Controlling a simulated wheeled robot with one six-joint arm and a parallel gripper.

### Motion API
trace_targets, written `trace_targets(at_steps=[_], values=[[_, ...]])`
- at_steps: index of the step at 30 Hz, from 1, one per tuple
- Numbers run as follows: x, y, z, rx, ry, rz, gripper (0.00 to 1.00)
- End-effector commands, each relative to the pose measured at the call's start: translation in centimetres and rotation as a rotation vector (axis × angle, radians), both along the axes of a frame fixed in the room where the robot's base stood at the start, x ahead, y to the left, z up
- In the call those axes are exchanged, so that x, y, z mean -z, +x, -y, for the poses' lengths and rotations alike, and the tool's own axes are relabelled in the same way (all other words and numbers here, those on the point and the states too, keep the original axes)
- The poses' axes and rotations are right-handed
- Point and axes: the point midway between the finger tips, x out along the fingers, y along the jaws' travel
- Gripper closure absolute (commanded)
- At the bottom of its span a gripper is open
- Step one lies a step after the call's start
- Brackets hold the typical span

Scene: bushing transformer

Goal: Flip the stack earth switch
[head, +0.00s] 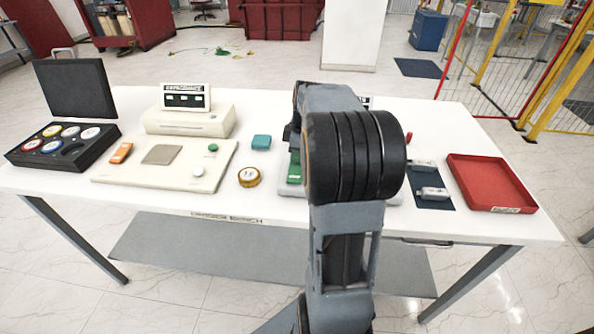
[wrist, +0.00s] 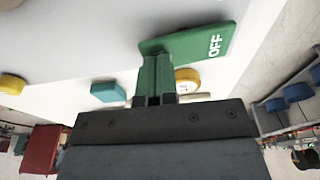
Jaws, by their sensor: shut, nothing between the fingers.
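A green switch part marked OFF (wrist: 205,42) shows at the top of the wrist view, tilted against a pale surface. I take it for the stack earth switch. In the head view a green piece (head: 294,168) shows on a pale unit just left of my arm, which hides most of that unit. My gripper (wrist: 156,62) is shut, with its narrow fingers together. The tips reach up to the lower left edge of the green part. I cannot tell whether they touch it. In the head view my arm hides the gripper.
A cream panel with buttons (head: 165,163) and a black case (head: 62,146) are farther left. A dark mat (head: 432,203) with grey parts and a red tray (head: 490,182) are right.

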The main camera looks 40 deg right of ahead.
Motion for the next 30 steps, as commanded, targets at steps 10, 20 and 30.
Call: trace_targets(at_steps=[10,20,30], values=[[0.6,0.0,0.0,0.0,0.001,-0.001,1.0],[-0.1,0.0,0.0,0.0,0.001,-0.001,1.0],[-2.8,0.0,0.0,0.0,0.001,-0.001,1.0]])
